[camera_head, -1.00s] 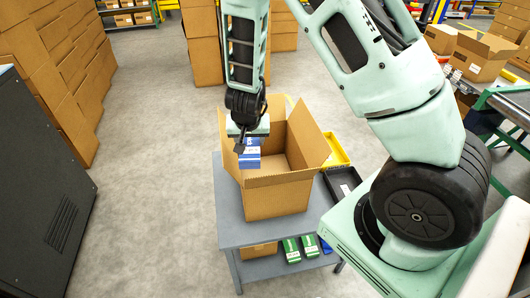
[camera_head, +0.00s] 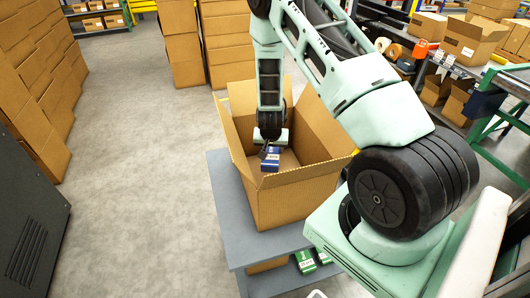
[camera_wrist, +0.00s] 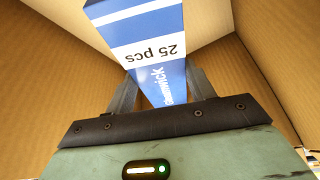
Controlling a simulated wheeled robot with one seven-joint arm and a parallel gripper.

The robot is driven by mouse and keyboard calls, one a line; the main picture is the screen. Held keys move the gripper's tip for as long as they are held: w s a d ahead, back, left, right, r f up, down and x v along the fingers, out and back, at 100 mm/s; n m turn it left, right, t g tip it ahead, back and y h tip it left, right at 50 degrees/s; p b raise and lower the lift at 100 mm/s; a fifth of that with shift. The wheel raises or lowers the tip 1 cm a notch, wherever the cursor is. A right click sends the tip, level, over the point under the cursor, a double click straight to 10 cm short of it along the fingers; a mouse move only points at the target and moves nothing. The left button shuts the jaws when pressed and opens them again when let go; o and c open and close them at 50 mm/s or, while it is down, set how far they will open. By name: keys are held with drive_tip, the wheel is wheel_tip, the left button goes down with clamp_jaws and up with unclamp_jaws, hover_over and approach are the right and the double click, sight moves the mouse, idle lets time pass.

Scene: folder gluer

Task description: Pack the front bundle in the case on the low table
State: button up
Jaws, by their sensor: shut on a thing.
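My gripper (camera_head: 270,150) is shut on a blue and white bundle (camera_head: 270,160). In the wrist view the bundle (camera_wrist: 143,45) shows a white band with "25 pcs", and it sits between the two fingers (camera_wrist: 160,92). The open cardboard case (camera_head: 290,205) stands on the low grey table (camera_head: 228,225), flaps up. My gripper and the bundle are inside the case opening, near its left side. In the wrist view, case walls (camera_wrist: 215,75) surround the bundle. I cannot tell whether the bundle touches the case floor.
Green boxes (camera_head: 305,261) lie on the table's lower shelf. A dark machine cabinet (camera_head: 32,215) stands at the left, and stacked cartons (camera_head: 40,90) rise behind it. A workbench with tools (camera_head: 420,60) is at the right. Open floor lies left of the table.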

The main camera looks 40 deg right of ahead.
drive_tip(key=shift+w+d+f, duration=0.15)
drive_tip(key=shift+d+f, duration=0.1)
drive_tip(key=shift+f, duration=0.25)
drive_tip(key=shift+f+b, duration=2.45)
drive_tip(key=shift+f, duration=0.85)
drive_tip(key=shift+f+b, duration=0.4)
drive_tip(key=shift+f, duration=0.1)
drive_tip(key=o, duration=1.2)
drive_tip(key=shift+o, duration=0.2)
drive_tip(key=shift+r, duration=0.1)
drive_tip(key=v, duration=1.7)
drive_tip(key=shift+a, duration=0.2)
drive_tip(key=shift+r+p, duration=0.1)
drive_tip(key=shift+p, duration=0.25)
